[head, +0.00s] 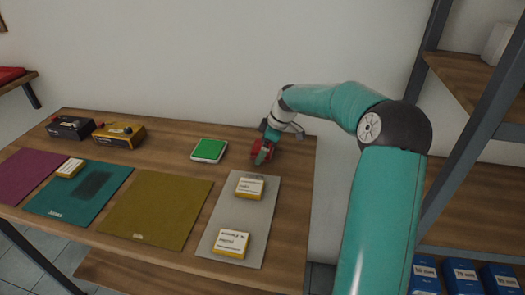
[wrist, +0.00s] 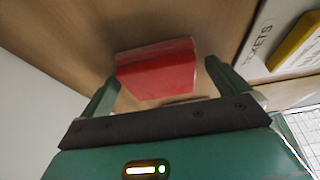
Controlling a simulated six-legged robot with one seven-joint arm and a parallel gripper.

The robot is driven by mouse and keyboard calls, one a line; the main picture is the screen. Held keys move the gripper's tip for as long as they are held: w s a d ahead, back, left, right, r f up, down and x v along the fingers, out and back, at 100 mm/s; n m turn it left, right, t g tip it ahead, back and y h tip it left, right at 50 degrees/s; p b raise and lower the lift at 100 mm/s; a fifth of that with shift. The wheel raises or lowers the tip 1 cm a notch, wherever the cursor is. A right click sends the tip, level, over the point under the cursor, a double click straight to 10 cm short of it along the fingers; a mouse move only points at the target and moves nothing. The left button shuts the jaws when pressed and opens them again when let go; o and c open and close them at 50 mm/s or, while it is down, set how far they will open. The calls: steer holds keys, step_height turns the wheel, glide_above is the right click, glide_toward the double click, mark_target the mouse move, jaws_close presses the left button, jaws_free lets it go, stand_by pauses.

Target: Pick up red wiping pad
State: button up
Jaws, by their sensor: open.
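The red wiping pad (wrist: 157,72) shows large in the wrist view, between and just beyond the two open fingers of my gripper (wrist: 160,85). In the head view the red pad (head: 258,147) is near the back right of the wooden table, partly hidden by my gripper (head: 264,153). My gripper points down over it with its fingers apart. I cannot tell whether the fingers touch the pad.
A grey mat (head: 224,222) with two yellow-and-white blocks lies in front of the pad. A green-topped pad (head: 209,150) is to its left. Olive (head: 155,210), teal (head: 60,205) and purple (head: 25,175) mats lie further left. A shelf rack (head: 440,165) stands at right.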

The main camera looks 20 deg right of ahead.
mark_target(260, 146)
steer(key=c, duration=1)
steer(key=shift+r, duration=0.15)
steer(key=shift+r, duration=0.5)
step_height(260, 146, up, 2)
steer(key=shift+s+d+r, duration=0.1)
steer(key=shift+s+r, duration=0.05)
steer(key=shift+r, duration=0.1)
steer(key=s+r, duration=0.3)
steer(key=s, duration=0.1)
steer(key=s+r, duration=0.3)
steer(key=s, duration=0.2)
steer(key=s+d+r, duration=0.1)
steer(key=s+r, duration=0.2)
steer(key=s, duration=0.1)
steer(key=shift+s+r, duration=0.15)
steer(key=shift+s, duration=0.2)
steer(key=o, duration=0.4)
steer(key=c, duration=0.3)
